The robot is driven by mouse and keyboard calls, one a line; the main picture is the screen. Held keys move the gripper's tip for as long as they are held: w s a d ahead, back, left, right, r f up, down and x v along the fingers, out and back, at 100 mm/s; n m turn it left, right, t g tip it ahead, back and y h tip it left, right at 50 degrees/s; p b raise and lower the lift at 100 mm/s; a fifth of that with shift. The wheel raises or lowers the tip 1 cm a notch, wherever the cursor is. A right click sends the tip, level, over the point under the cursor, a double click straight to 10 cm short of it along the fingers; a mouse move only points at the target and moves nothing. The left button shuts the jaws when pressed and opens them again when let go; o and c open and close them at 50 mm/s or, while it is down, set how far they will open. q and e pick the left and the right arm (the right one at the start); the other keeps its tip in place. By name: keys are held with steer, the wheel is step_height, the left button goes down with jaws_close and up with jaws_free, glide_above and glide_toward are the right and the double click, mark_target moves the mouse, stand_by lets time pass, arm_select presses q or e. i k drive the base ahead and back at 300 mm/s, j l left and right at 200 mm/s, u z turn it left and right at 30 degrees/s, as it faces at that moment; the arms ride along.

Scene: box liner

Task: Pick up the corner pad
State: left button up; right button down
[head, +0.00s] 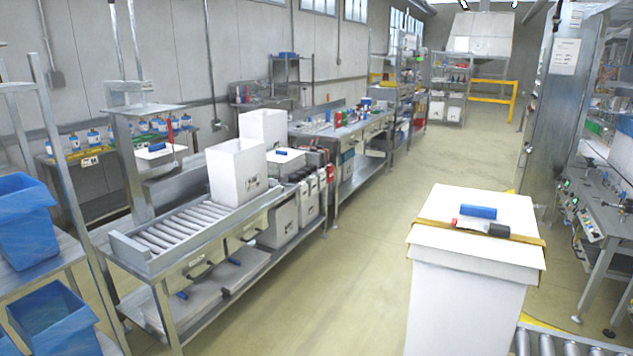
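I cannot tell for sure which thing is the corner pad. A white box (468,290) with a white lid stands in front of me at the right. A brown band (440,225) runs across the lid. Other small blue pieces lie on white lidded boxes (284,158) at the left workstation. Neither of my grippers is in view.
A roller conveyor (185,225) with an open white box (237,172) on it stands at the left. Blue bins (25,220) sit on a rack at the far left. A bench with equipment (600,195) is at the right. The floor aisle (350,250) between is clear.

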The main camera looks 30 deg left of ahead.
mark_target(295, 177)
steer(key=i+j+u, duration=0.25)
steer(key=j, duration=0.25)
steer(key=i+j+u, duration=0.2)
steer(key=j, duration=0.25)
steer(key=i+j+u, duration=0.25)
steer(key=i+j, duration=0.3)
steer(key=i, duration=0.25)
steer(key=i+j, duration=0.3)
steer(key=i, duration=0.2)
steer(key=i+l+z, duration=0.2)
steer(key=i+z, duration=0.15)
steer(key=i, duration=0.65)
steer(key=i+z, duration=0.35)
steer(key=i, duration=0.65)
